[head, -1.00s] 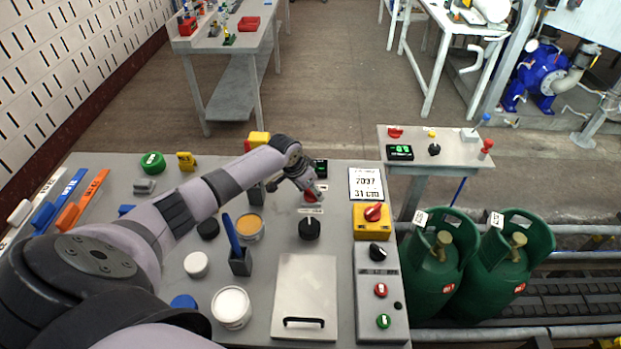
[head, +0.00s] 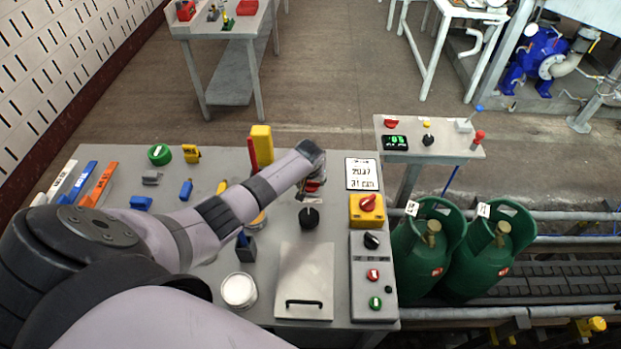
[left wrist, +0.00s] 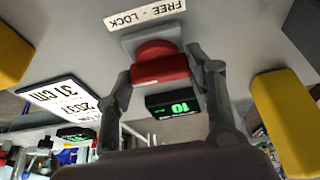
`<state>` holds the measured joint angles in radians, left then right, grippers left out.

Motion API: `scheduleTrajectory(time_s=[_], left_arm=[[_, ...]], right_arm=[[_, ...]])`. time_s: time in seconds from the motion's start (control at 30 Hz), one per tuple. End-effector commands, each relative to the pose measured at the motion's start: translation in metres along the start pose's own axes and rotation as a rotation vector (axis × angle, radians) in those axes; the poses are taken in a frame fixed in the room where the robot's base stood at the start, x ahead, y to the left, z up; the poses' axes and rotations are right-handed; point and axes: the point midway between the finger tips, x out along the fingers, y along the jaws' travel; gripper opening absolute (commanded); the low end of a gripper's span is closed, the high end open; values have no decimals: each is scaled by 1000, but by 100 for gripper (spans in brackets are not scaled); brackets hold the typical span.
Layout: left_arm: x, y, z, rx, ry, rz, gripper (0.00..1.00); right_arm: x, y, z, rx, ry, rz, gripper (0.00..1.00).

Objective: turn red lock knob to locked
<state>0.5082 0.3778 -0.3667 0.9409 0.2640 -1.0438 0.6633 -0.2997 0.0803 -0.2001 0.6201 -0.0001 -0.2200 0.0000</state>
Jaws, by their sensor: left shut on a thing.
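The red lock knob (left wrist: 160,64) sits under a label reading "FREE - LOCK" (left wrist: 145,14) in the left wrist view. My left gripper (left wrist: 162,78) has a finger on each side of the knob's red bar and is shut on it. In the head view the left gripper (head: 312,178) is over the back of the bench, and only a bit of red knob (head: 314,188) shows beneath it. The label is upside down in the wrist view. How far the knob is turned is hard to tell. My right gripper is not in view.
A black knob (head: 309,217) stands just in front of the gripper. A yellow box with a red switch (head: 366,212) and a grey control panel (head: 373,285) are on the right. A yellow block (head: 261,140) stands behind the arm. A green display (left wrist: 172,108) is close to the knob.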

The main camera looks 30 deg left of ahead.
Motion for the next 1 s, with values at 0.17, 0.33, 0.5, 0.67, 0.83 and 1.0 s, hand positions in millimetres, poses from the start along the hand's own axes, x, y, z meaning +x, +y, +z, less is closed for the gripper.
scheduleTrajectory(time_s=[0.17, 0.33, 0.5, 0.67, 0.83, 1.0], left_arm=[[-1, 1, -1, -34, 2, -12, 22], [-1, 0, -2, -44, 2, -16, 22], [-1, 0, -2, -44, 2, -16, 22], [-1, 0, -2, -44, 2, -15, 52], [0, 0, -1, -43, 1, -16, 64], [0, 0, -1, -41, 1, -16, 70]], right_arm=[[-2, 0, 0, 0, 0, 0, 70], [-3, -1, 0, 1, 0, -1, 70], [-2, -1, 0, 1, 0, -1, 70], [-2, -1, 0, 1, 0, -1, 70], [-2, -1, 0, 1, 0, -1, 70], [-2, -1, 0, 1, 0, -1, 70]])
